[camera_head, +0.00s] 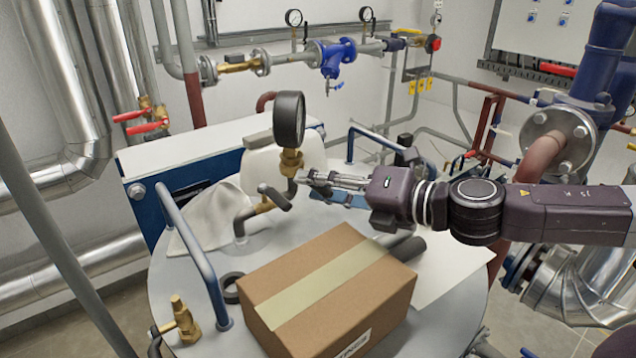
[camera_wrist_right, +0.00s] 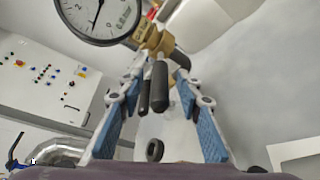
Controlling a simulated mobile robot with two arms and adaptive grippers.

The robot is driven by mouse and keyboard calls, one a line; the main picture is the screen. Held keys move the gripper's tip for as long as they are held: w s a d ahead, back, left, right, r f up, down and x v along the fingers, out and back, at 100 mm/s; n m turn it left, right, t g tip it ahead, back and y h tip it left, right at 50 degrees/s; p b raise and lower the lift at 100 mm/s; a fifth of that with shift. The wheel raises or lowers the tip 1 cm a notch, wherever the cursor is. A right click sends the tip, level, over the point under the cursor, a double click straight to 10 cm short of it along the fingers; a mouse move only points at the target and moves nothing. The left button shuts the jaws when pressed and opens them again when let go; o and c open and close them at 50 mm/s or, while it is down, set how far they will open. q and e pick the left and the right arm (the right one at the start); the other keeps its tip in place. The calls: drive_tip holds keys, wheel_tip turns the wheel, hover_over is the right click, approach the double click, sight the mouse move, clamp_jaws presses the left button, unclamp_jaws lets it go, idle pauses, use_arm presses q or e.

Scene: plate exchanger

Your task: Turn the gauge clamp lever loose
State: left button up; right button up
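The round black-rimmed pressure gauge (camera_head: 289,118) stands upright on a brass fitting (camera_head: 291,162) above the tank. In the right wrist view the gauge dial (camera_wrist_right: 98,14) is at the top, cut by the edge, beside the brass fitting (camera_wrist_right: 152,40). A black lever (camera_wrist_right: 160,88) hangs below the fitting, with a second dark handle (camera_wrist_right: 144,98) close to its left. My right gripper (camera_head: 306,178) is at the fitting from the right. Its fingers (camera_wrist_right: 160,70) are open, on either side of the lever, with visible gaps. My left gripper is not in view.
A taped cardboard box (camera_head: 375,285) sits on the round tank top (camera_head: 180,280), below my right arm. A blue handrail (camera_head: 195,255), a black ring (camera_head: 231,288), a white cloth (camera_head: 212,220) and a brass valve (camera_head: 184,320) are also there. Pipes run behind.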

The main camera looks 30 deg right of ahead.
clamp_jaws()
drive_tip(key=shift+d, duration=0.1)
idle(0.4)
